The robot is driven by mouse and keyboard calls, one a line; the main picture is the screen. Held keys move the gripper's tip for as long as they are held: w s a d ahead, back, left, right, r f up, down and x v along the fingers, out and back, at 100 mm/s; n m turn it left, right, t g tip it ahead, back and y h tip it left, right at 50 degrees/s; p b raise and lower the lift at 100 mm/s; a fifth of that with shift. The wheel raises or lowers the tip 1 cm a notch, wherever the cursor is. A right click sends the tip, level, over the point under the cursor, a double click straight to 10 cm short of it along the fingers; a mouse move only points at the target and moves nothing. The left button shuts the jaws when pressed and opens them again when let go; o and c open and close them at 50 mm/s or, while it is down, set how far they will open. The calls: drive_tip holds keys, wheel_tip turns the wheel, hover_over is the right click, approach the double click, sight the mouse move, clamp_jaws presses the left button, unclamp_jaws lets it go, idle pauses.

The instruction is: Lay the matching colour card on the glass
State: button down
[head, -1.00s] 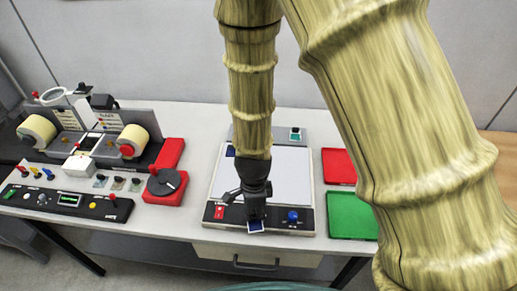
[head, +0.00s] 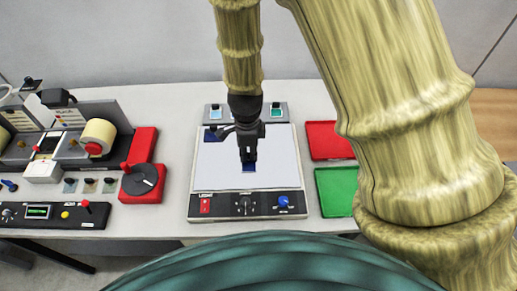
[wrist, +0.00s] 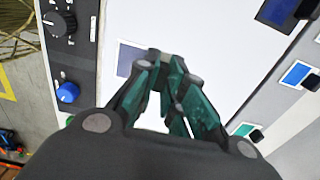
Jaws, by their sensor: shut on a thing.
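The glass (head: 275,172) is a pale panel on a flat viewing box; it also shows in the wrist view (wrist: 222,45). My gripper (head: 248,160) is over its middle, shut on a small blue card (head: 249,168). In the wrist view the fingertips (wrist: 163,62) pinch the card's edge, and the card (wrist: 130,60) looks grey-blue. I cannot tell whether the card touches the glass. A dark blue sample (head: 210,135) lies at the glass's back left corner, also in the wrist view (wrist: 283,12).
A red tray (head: 328,142) and a green tray (head: 335,190) lie right of the box. Its front strip carries a red switch (head: 205,205), a black dial (head: 245,205) and a blue knob (head: 283,202). The rewinder with a red-based dial (head: 142,182) stands left.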

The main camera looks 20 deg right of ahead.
drive_tip(key=b, duration=0.1)
hover_over(259, 153)
drive_tip(key=shift+f, duration=0.25)
drive_tip(key=shift+s+f+b, duration=0.1)
drive_tip(key=shift+f+b, duration=0.45)
drive_tip(key=shift+b, duration=0.2)
drive_tip(key=shift+f+b, duration=1.15)
drive_tip(key=shift+f, duration=0.15)
drive_tip(key=c, duration=1.5)
unclamp_jaws()
drive_tip(key=shift+r, duration=0.2)
drive_tip(key=shift+r+b, duration=1.65)
drive_tip(key=shift+r, duration=4.35)
